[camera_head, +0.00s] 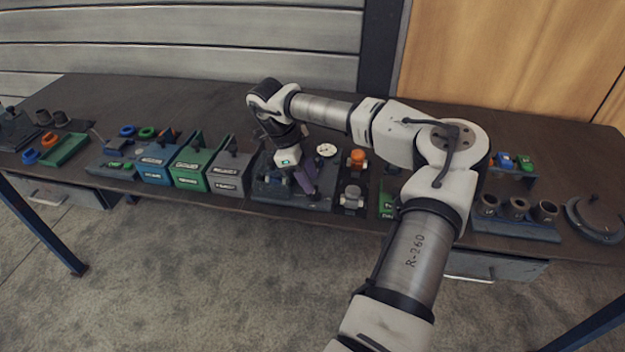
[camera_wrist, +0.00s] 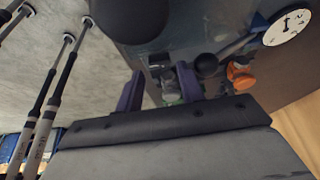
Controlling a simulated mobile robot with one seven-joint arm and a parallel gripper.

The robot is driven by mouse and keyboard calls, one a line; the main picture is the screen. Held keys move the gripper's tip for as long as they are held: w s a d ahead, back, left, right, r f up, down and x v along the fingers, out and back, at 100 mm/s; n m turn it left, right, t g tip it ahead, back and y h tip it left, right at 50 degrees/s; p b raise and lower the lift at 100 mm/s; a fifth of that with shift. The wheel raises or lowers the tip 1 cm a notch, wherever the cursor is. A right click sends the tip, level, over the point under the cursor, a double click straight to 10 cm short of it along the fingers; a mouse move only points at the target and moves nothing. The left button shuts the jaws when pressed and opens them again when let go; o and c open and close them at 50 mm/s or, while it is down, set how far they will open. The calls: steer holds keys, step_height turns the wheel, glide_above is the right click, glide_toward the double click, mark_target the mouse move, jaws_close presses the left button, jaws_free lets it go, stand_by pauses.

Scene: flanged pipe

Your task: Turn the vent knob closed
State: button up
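My gripper (camera_head: 306,186) points down over a dark panel (camera_head: 268,192) with a white dial gauge (camera_head: 326,150). In the wrist view my gripper (camera_wrist: 160,70) shows two purple fingers apart, with a gap between them. A large black round part (camera_wrist: 131,18) lies just beyond the fingertips, and a smaller black round knob (camera_wrist: 206,66) shows to the right of the fingers. I cannot tell which of these is the vent knob. The arm hides part of the panel in the head view.
An orange-topped fitting (camera_head: 357,160) and a grey one (camera_head: 351,197) stand right of the panel. Grey (camera_head: 230,175), green (camera_head: 193,170) and blue (camera_head: 155,163) boxes stand to its left. A holder with several cups (camera_head: 517,222) is farther right. The table's back is clear.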

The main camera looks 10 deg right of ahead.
mark_target(315, 193)
steer(key=shift+x, duration=1.5)
steer(key=c, duration=0.7)
